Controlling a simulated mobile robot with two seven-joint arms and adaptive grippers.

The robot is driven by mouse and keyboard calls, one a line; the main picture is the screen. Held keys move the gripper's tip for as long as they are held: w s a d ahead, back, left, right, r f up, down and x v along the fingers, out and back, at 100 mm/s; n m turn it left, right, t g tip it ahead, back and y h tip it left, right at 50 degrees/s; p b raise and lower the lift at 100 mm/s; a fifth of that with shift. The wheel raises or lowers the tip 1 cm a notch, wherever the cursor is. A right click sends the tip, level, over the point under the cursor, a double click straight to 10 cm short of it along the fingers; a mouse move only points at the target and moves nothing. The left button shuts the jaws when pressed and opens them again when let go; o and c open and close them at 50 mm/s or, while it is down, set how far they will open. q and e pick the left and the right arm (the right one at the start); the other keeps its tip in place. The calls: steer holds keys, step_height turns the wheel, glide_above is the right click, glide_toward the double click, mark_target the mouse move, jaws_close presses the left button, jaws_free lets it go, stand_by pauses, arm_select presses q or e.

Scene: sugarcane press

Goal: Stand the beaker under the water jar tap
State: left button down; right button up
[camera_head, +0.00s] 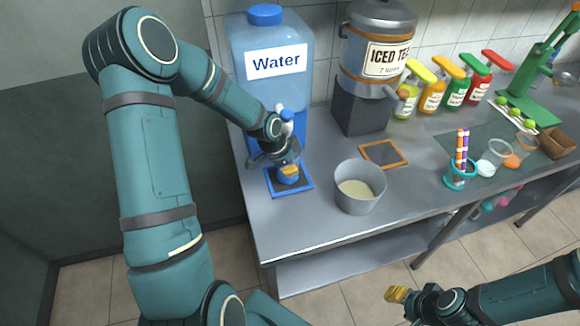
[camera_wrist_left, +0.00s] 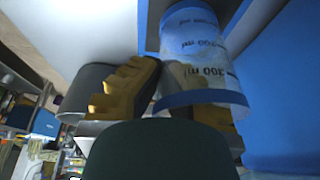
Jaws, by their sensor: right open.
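The water jar (camera_head: 240,42) is blue, labelled "Water", at the back left of the counter. Its tap (camera_head: 287,114) is just above my left gripper (camera_head: 288,168), which is low over a blue-rimmed pad (camera_head: 307,188). In the left wrist view, the clear beaker (camera_wrist_left: 203,45) with blue bands and ml marks is close by the yellow fingers of my left gripper (camera_wrist_left: 168,108). One finger partly shows through its wall. Whether the fingers grip it is unclear; my gripper mostly hides it in the head view. My right gripper (camera_head: 407,297) is open and empty, in front of the counter.
A grey pot (camera_head: 345,205) with pale contents stands right of the pad. The iced tea dispenser (camera_head: 360,100), an orange-rimmed pad (camera_head: 383,153) and several coloured bottles (camera_head: 433,98) are further right. A teal holder (camera_head: 459,175) stands near the front edge.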

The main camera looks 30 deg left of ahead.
arm_select(q)
steer(key=shift+f, duration=0.15)
steer(key=c, duration=1.1)
jaws_free()
steer(key=shift+c, duration=0.2)
steer(key=shift+a+r, duration=0.1)
steer(key=shift+r, duration=0.35)
steer(key=p+v, duration=0.2)
steer(key=v, duration=0.9)
steer(key=shift+s+r, duration=0.15)
steer(key=shift+r, duration=0.05)
